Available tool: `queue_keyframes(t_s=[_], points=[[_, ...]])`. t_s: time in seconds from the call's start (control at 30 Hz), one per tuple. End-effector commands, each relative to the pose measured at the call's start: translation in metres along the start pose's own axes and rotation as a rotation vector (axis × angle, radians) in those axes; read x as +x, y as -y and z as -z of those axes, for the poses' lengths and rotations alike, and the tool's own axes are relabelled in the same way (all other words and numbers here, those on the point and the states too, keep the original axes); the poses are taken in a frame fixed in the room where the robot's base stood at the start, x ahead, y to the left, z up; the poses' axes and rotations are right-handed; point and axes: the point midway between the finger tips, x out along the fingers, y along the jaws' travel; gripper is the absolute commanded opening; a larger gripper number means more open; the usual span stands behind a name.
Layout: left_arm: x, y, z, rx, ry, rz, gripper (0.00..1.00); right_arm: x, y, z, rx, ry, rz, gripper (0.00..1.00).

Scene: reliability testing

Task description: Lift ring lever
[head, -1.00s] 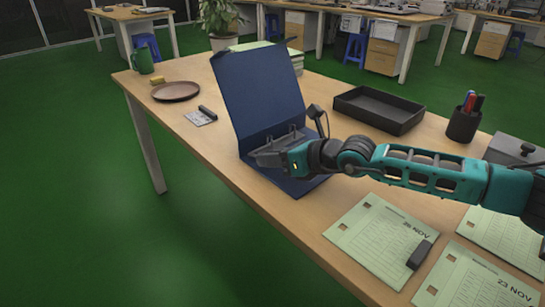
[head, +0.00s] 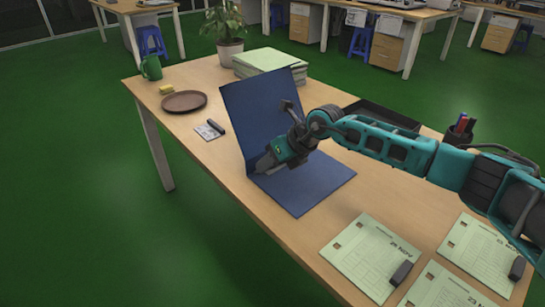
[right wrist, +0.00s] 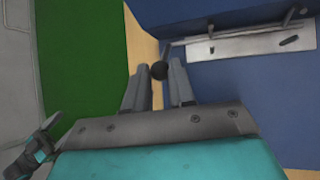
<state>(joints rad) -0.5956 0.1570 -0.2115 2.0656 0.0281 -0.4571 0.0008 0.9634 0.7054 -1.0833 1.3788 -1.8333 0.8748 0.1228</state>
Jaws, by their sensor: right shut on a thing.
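The blue binder (head: 258,107) stands open on the wooden table, one cover upright and the other flat. In the right wrist view its metal ring mechanism (right wrist: 245,47) lies along the blue cover, with a thin lever ending in a dark round knob (right wrist: 160,70). My right gripper (head: 264,164) is low at the binder's fold. In the right wrist view its fingers (right wrist: 161,78) are on both sides of the knob, closed on the lever end. The arm hides the rings in the head view. Part of my left arm shows small at the lower left of the wrist view.
A dark tray (head: 385,115) and a pen cup (head: 460,132) are behind my right arm. Calendar sheets (head: 372,258) lie at the front right. A brown plate (head: 184,101), a green mug (head: 151,68) and a paper stack (head: 270,61) are at the back left.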

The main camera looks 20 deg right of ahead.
Motion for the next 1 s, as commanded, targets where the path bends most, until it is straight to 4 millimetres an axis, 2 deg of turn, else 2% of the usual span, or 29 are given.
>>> queue_keyframes(t_s=[0.3,0.73,0.77,1.0], points=[[-0.004,0.005,-0.011,-0.01,0.025,0.018,0.79,0.0,-0.002,-0.008,0.022,-0.088,0.008,0.0],[-0.004,0.006,-0.011,-0.011,0.024,0.022,0.79,0.001,-0.001,-0.007,0.024,-0.097,0.009,0.0],[-0.003,0.006,-0.01,-0.011,0.024,0.022,0.79,0.001,-0.001,-0.007,0.024,-0.096,0.009,0.27],[-0.003,0.006,-0.007,-0.006,0.017,0.02,0.79,0.001,-0.001,-0.008,0.024,-0.095,0.01,0.5]])
